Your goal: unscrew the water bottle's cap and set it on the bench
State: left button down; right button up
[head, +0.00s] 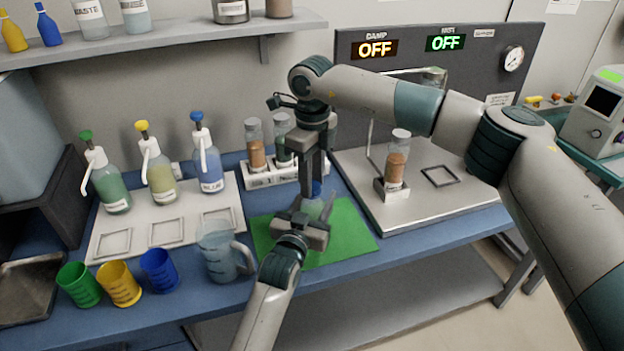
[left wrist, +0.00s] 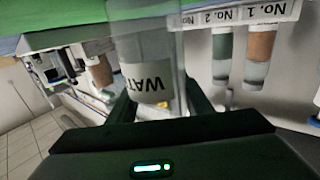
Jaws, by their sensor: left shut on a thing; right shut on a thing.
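The water bottle (head: 313,208) stands over the green mat (head: 352,235), mostly hidden by my grippers in the head view. In the left wrist view the bottle (left wrist: 148,80) appears upside down, clear, with a white "WATER" label between my left fingers. My left gripper (head: 315,213) comes from the front and is shut on the bottle's body. My right gripper (head: 314,180) points down from above, shut on the blue cap (head: 315,188) at the bottle's top. Whether the cap is still threaded on cannot be told.
A clear beaker (head: 222,252) stands left of the mat. A white rack (head: 262,178) with particle bottles is behind. A metal plate (head: 450,205) holding one bottle is to the right. Coloured cups (head: 120,285) and pump bottles (head: 158,170) stand left. The mat's right part is clear.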

jog(key=n, duration=1.7)
jog(key=shift+n, duration=0.4)
jog(key=n, duration=0.6)
jog(key=shift+r, duration=0.3)
jog(key=shift+r, duration=0.75)
jog(key=shift+r, duration=0.15)
